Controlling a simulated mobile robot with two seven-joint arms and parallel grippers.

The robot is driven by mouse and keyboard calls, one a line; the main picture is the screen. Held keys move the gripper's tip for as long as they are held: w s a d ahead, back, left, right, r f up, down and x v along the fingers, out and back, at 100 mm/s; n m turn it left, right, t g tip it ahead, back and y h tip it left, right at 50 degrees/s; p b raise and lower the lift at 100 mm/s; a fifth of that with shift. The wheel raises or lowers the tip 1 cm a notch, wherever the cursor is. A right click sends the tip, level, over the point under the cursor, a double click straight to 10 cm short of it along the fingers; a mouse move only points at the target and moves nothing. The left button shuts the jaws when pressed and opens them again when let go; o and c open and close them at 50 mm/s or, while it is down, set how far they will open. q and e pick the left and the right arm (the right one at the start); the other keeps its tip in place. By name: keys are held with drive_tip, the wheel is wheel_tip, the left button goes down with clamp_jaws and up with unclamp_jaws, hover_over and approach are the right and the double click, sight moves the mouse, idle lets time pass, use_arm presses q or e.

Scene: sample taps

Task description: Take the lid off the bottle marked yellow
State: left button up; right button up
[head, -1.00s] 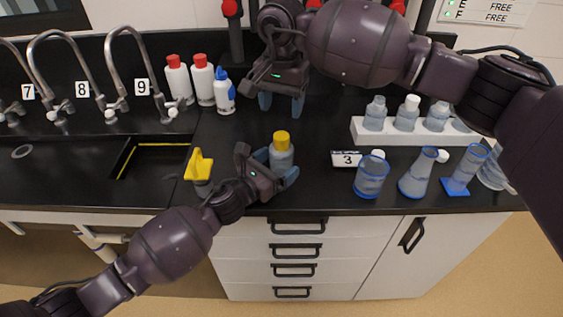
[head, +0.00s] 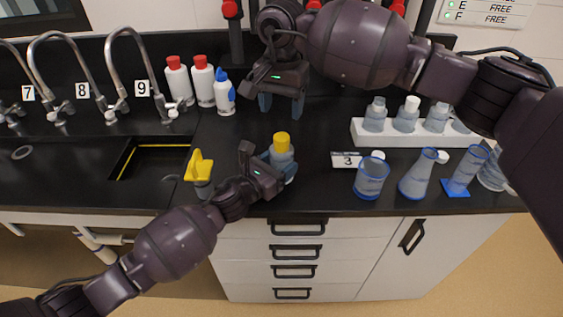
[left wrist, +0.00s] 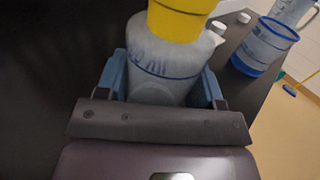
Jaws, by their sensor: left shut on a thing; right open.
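The bottle (head: 282,160) with a yellow lid (head: 281,141) stands upright near the front edge of the black bench. My left gripper (head: 277,168) is shut on the bottle's body, below the lid. In the left wrist view the bottle (left wrist: 165,72) sits between the blue fingers, with blue lettering on its side, and the yellow lid (left wrist: 180,17) is on it, cut by the frame's top. My right gripper (head: 281,103) is open and empty, behind and above the bottle, pointing down.
A yellow object (head: 199,165) stands left of the bottle. A white rack (head: 398,138) with several small bottles is at right, behind a "3" label (head: 353,160), a beaker (head: 370,178) and flasks. White bottles with red caps (head: 203,80) and a sink (head: 150,158) are at left.

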sight(281, 137)
drive_tip(key=m, duration=2.1)
drive_tip(key=shift+m, duration=0.4)
drive_tip(key=m, duration=0.6)
drive_tip(key=shift+m, duration=0.3)
drive_tip(key=m, duration=0.5)
drive_tip(key=shift+m, duration=0.3)
drive_tip(key=m, duration=1)
drive_tip(key=shift+m, duration=0.4)
drive_tip(key=m, duration=0.4)
drive_tip(key=shift+m, duration=0.3)
drive_tip(key=shift+f, duration=4)
drive_tip(key=shift+c, duration=0.3)
